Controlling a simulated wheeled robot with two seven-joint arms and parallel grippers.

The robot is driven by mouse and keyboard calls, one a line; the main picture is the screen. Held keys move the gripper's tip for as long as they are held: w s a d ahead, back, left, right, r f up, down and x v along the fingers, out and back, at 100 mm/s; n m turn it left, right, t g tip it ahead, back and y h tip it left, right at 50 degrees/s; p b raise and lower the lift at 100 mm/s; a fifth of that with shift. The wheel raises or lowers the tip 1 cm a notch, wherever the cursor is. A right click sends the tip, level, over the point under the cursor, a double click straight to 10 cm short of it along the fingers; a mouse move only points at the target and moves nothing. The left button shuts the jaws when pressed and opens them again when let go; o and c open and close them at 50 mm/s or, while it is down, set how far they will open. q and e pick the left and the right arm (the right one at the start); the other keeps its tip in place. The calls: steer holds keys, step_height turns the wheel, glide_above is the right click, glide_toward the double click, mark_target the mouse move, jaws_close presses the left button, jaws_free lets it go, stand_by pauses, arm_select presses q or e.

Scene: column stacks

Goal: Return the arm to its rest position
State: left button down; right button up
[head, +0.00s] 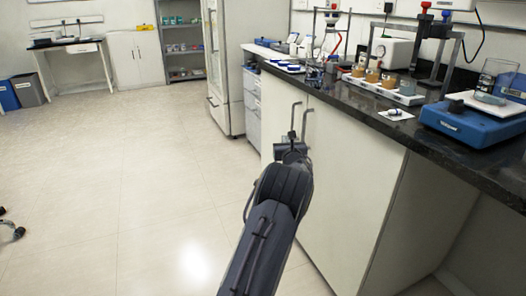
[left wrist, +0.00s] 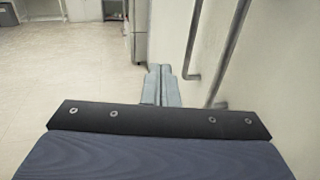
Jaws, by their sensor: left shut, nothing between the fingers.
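My left gripper (head: 292,140) is at the end of my dark arm, in front of the white cabinet doors (head: 335,165) under the bench. In the left wrist view its two grey fingers (left wrist: 160,86) lie side by side, shut with nothing between them. They are close to the metal door handles (left wrist: 205,60), to the left of them; the head view also shows these handles (head: 300,122) just above the gripper. I cannot tell whether they touch. My right gripper is not in view.
A black bench top (head: 400,115) runs along the right, holding a blue device (head: 470,122), a white rack with amber jars (head: 383,88) and stands. A tall white fridge (head: 225,70) stands beyond.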

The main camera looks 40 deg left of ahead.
arm_select(q)
steer(key=s+a, duration=0.1)
steer(key=s, duration=0.6)
steer(key=shift+s+a, duration=0.25)
steer(key=shift+s, duration=0.15)
